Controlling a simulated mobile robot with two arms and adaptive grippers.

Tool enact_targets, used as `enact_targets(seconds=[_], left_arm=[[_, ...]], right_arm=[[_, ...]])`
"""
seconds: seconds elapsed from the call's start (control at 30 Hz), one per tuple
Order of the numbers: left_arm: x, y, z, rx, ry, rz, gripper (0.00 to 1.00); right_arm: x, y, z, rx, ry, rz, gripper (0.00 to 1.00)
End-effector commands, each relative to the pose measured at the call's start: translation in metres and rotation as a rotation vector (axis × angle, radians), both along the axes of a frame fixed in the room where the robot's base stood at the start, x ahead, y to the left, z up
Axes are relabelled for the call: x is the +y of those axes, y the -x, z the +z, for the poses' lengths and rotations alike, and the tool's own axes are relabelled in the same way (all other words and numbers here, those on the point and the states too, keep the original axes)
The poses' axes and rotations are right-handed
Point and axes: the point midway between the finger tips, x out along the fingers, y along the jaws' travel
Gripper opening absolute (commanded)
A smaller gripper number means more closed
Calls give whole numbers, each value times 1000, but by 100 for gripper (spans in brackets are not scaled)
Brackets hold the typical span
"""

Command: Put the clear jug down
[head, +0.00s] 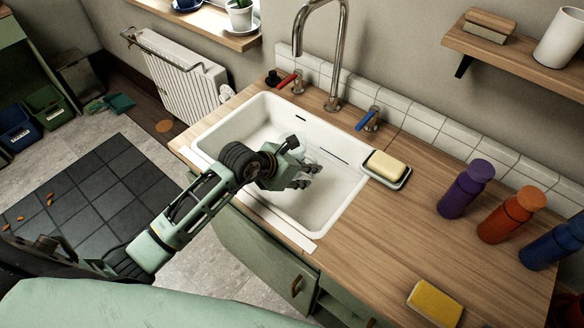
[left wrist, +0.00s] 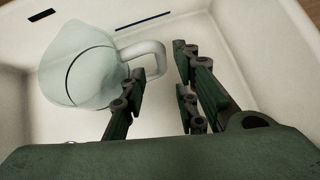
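The clear jug (left wrist: 85,65) shows in the left wrist view, inside the white sink (head: 258,122). Its pale handle (left wrist: 157,52) points right, toward my fingers. My left gripper (head: 303,178) is over the sink basin in the head view. In the left wrist view the gripper's fingers (left wrist: 160,80) stand apart, with a gap between them. The end of the handle lies near the fingertips, between the two sides; I cannot tell whether they touch it. In the head view the jug is hard to make out behind the gripper. My right gripper is not in view.
A tap (head: 335,70) rises behind the sink. A soap dish with yellow soap (head: 386,166) sits at the sink's right edge. Purple (head: 466,188), orange (head: 511,215) and blue (head: 553,245) bottles stand farther right. A yellow sponge (head: 435,302) lies near the front. The wooden counter between is clear.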

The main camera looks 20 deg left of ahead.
Motion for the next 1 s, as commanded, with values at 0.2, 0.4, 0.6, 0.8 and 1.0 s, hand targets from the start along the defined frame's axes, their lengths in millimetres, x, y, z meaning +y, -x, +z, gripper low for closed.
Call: enact_targets(seconds=[0.2, 0.4, 0.6, 0.8, 1.0], left_arm=[[16, 25, 28, 0, -2, -2, 28], [23, 37, 42, 1, 0, -1, 28], [24, 39, 45, 1, 0, -1, 28], [24, 39, 45, 1, 0, -1, 28], [24, 39, 45, 1, 0, -1, 28]], right_arm=[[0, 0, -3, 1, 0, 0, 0], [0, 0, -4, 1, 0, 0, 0], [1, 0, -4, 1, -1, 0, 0], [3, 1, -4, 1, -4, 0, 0], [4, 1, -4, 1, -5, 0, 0]])
